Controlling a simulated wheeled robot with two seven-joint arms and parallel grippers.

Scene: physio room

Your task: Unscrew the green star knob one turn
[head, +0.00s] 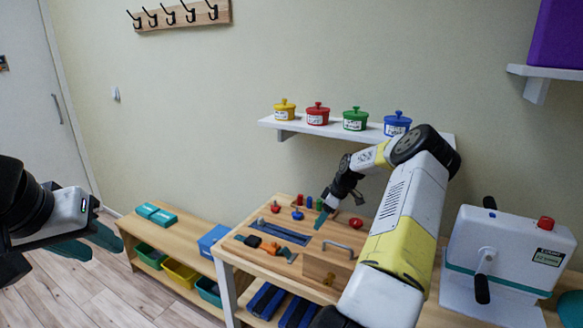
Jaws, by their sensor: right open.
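I cannot clearly make out the green star knob. A small green piece (319,205) shows beside my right gripper, but it is too small to tell what it is. My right gripper (323,213) is open, low over the wooden task board (330,268), and its arm hides part of the board. Red (275,206) and blue (297,214) knobs stand left of it on the board, and another red knob (356,222) stands to its right. My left gripper (92,242) is open and empty at the far left, away from the board.
A wall shelf (290,125) with several lidded pots is above the board. A white machine (510,250) with a crank and red knob stands at right. A low bench (180,235) with bins is at left. The floor at lower left is free.

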